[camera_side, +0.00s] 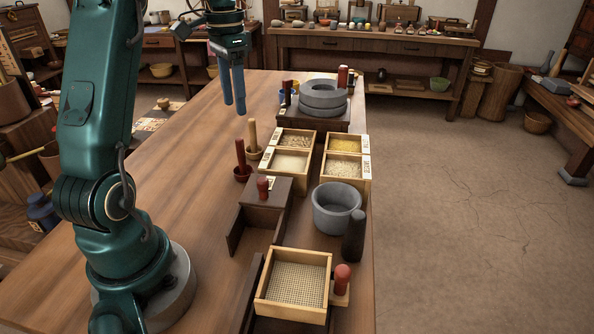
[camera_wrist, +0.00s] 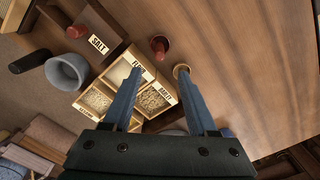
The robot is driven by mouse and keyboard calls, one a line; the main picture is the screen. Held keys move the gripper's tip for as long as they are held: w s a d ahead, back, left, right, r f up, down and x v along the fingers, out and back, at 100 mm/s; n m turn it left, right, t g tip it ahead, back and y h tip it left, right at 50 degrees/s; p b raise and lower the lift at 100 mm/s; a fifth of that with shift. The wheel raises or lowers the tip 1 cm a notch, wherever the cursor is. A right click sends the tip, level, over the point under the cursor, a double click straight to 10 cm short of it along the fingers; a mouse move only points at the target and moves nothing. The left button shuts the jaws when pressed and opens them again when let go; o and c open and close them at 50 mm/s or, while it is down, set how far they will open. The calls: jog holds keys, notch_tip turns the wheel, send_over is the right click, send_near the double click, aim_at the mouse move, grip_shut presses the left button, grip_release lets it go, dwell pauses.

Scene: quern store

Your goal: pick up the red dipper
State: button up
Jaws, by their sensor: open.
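The red dipper (camera_side: 241,158) stands upright on the table left of the grain boxes, its handle up from a small dark red bowl. In the wrist view the red dipper (camera_wrist: 159,46) shows just beyond the fingertips, about midway between them. A tan dipper (camera_side: 252,136) stands close behind it in the side view; in the wrist view this tan dipper (camera_wrist: 181,71) is by the right fingertip. My gripper (camera_side: 234,108) is open and empty, its blue fingers pointing down, above the table and behind both dippers. The wrist view also shows my gripper (camera_wrist: 158,71).
Open boxes of grain (camera_side: 290,161) stand right of the dippers. A dark wooden box with a red knob (camera_side: 263,188), a grey mortar (camera_side: 335,210), a dark pestle (camera_side: 353,236) and a sieve (camera_side: 296,280) are nearer. A stone quern (camera_side: 323,98) is behind. The table's left is clear.

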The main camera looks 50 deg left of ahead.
aim_at(242, 156)
notch_tip(242, 156, down, 14)
jog(key=shift+f, duration=0.1)
dwell(0.5)
grip_shut()
